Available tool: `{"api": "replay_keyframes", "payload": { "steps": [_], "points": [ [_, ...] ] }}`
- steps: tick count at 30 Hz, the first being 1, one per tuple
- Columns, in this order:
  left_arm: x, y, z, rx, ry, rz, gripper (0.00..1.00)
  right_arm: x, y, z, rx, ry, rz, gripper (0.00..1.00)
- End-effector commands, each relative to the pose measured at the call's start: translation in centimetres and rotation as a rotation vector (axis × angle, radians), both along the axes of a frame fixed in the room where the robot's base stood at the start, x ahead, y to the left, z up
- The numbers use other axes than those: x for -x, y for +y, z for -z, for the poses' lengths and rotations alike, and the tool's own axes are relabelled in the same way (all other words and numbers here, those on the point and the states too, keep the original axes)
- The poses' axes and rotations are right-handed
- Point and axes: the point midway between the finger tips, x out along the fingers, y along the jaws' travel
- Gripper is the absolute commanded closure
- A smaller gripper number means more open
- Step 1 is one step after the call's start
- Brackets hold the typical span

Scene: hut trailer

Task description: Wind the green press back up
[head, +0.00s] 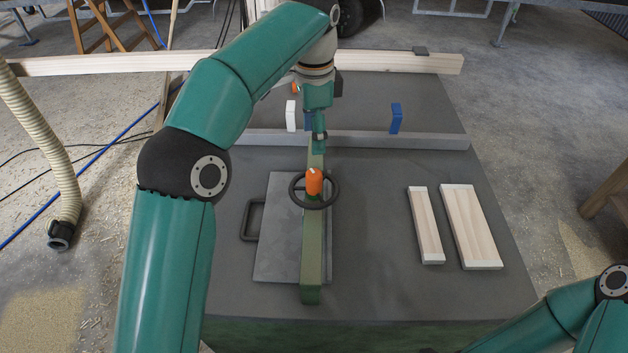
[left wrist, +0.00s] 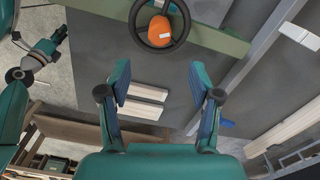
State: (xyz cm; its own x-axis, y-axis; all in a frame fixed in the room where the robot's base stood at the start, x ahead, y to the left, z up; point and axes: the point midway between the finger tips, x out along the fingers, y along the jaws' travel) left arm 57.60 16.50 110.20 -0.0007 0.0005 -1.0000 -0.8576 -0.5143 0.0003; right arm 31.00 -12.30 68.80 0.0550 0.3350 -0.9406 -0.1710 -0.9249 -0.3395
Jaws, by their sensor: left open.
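The green press has a long green beam (head: 313,245) over a grey plate (head: 275,250) with a dark handle loop at its left. On the beam sits a black handwheel (head: 328,201) with an orange knob (head: 314,182) at its centre. My left gripper (head: 319,138) is over the far end of the beam, beyond the wheel, seen edge-on. In the left wrist view its fingers (left wrist: 159,82) are apart and empty, and the handwheel (left wrist: 142,30) lies beyond the fingertips at the top. My right arm's end (left wrist: 52,42) shows small at the left there; its fingers are unclear.
Two pale boards (head: 471,225) lie on the dark table right of the press. A grey rail (head: 400,141) crosses behind it, with a blue block (head: 396,117) and a white block (head: 291,115). A long timber (head: 120,63) spans the back. The table's front right is clear.

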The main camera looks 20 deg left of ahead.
Motion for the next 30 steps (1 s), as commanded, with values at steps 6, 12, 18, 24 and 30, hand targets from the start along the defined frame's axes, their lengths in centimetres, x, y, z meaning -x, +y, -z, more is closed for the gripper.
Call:
{"api": "replay_keyframes", "payload": {
  "steps": [6,12,18,24,30],
  "points": [
    [0.1,0.1,5.2,-0.001,0.005,0.001,0.37,0.0,0.0,1.9,0.0,0.0,0.0,0.6],
    [0.1,0.0,9.1,0.0,0.004,0.001,0.37,0.0,0.0,2.4,0.0,0.0,0.0,0.6],
    [0.1,0.0,11.6,0.001,0.002,0.001,0.37,0.0,0.0,2.5,0.0,0.0,0.0,0.6],
    [0.0,0.0,12.5,0.001,-0.001,0.0,0.37,0.0,0.0,2.6,0.0,0.0,0.0,0.6],
    [0.0,0.0,12.5,0.001,-0.001,0.0,0.37,0.0,0.0,2.6,0.0,0.0,0.0,0.6]
  ]
}}
